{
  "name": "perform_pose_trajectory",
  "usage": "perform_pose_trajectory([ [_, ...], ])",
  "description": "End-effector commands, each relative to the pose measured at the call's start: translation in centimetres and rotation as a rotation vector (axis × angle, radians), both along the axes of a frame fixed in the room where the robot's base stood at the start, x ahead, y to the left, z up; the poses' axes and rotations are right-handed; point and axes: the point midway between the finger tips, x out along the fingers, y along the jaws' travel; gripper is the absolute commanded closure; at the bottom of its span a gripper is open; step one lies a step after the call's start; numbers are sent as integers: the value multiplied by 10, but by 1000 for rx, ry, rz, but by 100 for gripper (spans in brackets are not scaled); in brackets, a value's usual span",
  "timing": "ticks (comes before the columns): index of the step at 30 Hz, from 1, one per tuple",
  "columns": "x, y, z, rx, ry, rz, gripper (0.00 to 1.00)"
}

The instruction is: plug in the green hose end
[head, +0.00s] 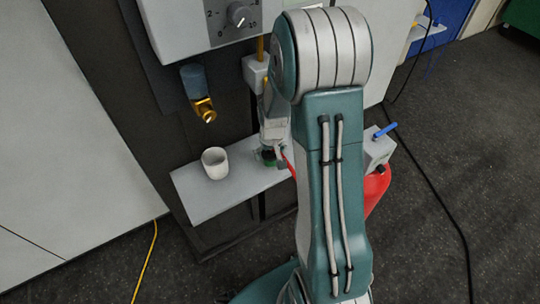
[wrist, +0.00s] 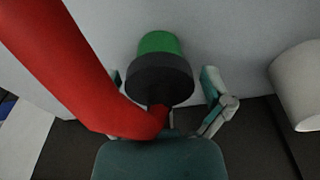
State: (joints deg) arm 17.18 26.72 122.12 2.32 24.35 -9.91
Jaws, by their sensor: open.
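The green hose end (head: 268,154), with a black collar and a red hose (head: 288,163), is at the right part of a white shelf, partly hidden by my gripper (head: 273,142). In the wrist view the green tip (wrist: 159,43) and its black collar (wrist: 160,78) stick out between my two fingers (wrist: 166,88). The fingers are open, one on each side of the collar, with a visible gap at the right finger. The red hose (wrist: 75,65) bends across the left of that view. A brass fitting (head: 204,110) under a blue-grey body hangs left of my gripper.
A white cup (head: 215,162) stands on the shelf (head: 205,198) left of the hose end; it shows at the right of the wrist view (wrist: 300,88). A panel with a dial (head: 237,15) is above. A grey box with a blue handle (head: 380,147) is at right.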

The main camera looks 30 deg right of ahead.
Motion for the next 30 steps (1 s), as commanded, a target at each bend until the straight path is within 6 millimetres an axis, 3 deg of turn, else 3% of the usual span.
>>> perform_pose_trajectory([
  [3,1,0,-8,0,0,0,1],
  [13,1,0,-8,0,-1,0,1],
  [15,1,0,-8,0,-1,0,32],
  [18,1,0,-8,0,-1,0,68],
  [30,1,0,-8,0,1,1,68],
])
